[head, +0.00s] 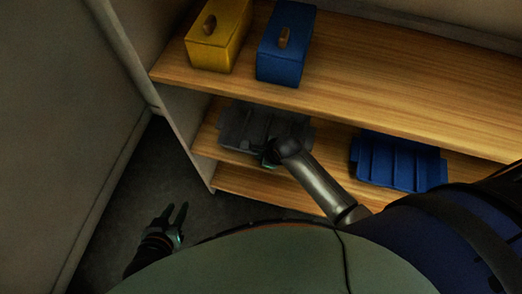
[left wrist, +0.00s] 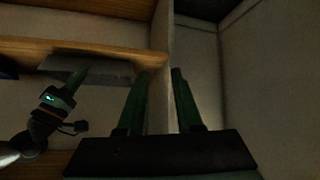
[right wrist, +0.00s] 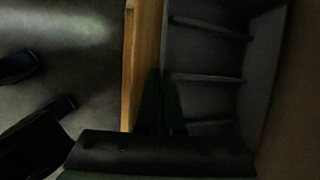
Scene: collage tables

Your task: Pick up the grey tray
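The grey tray (head: 250,127), ribbed inside, sits on the middle shelf at the left end. It also shows in the left wrist view (left wrist: 100,70) and fills much of the right wrist view (right wrist: 207,55). My right gripper (head: 270,157) is at the tray's front edge; in the right wrist view its fingers (right wrist: 162,78) are close together on either side of the tray's near wall, shut on it. My left gripper (head: 179,212) is open and empty, low over the floor left of the shelves. Its two fingers stand apart in the left wrist view (left wrist: 160,95).
A blue ribbed tray (head: 398,163) sits farther right on the same middle shelf (head: 328,150). A yellow box (head: 213,45) and a blue box (head: 281,62) stand on the top shelf (head: 370,75), overhanging the trays. The shelf's side panel and a wall (head: 60,130) bound the left.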

